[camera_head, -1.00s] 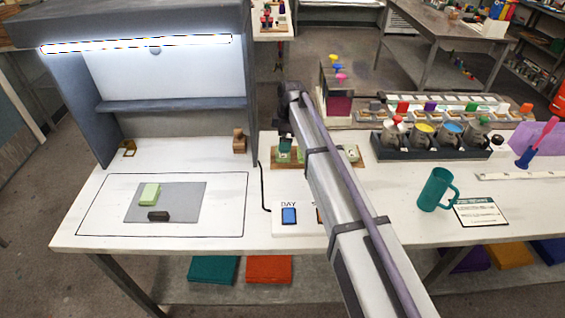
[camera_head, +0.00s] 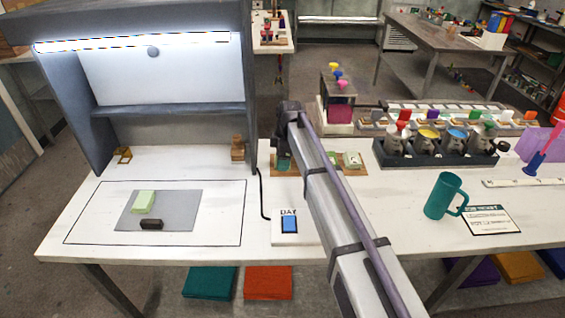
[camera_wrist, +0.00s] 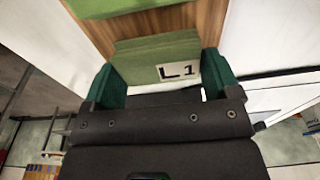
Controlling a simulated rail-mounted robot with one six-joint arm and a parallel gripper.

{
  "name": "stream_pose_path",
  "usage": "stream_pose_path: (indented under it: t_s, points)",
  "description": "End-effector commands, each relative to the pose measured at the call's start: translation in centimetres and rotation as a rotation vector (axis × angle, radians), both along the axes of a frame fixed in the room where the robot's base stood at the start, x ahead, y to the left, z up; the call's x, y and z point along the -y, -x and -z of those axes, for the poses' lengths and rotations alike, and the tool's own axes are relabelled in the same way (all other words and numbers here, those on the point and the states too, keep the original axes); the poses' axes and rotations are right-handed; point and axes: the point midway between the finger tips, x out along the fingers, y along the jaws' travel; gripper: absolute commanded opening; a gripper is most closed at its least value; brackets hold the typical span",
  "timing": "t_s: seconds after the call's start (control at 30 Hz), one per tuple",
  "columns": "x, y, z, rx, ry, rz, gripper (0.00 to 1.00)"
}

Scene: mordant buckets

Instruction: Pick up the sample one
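A green block labelled "L1" (camera_wrist: 157,58) lies on a wooden board (camera_wrist: 208,18), which also shows in the head view (camera_head: 350,171). My gripper (camera_wrist: 160,80) has dark green fingers set wide apart, one on each side of the block. The fingers look open; whether they touch the block's sides is not clear. In the head view my gripper (camera_head: 284,163) is low over the board's left end, mostly hidden by my arm. A pale green block (camera_head: 145,201) lies on a grey mat (camera_head: 178,210) at the left.
A dark block (camera_head: 151,224) lies on the same mat. A blue switch marked "DAY" (camera_head: 289,224) is in front of the board. A teal mug (camera_head: 440,196) and a rack of grey pots (camera_head: 385,158) stand to the right. A hooded booth (camera_head: 75,110) stands at the left.

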Motion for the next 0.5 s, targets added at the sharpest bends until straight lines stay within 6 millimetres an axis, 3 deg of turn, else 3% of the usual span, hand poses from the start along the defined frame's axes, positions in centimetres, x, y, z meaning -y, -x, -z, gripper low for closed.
stream_pose_path:
  t_s: [0.13,0.37,0.5]
  points:
    - [0.0,0.0,0.0,0.000,0.000,0.000,0.60]
    - [0.0,0.0,-0.1,0.000,0.000,0.000,0.60]
    - [0.0,0.0,-1.7,0.000,0.000,0.000,0.60]
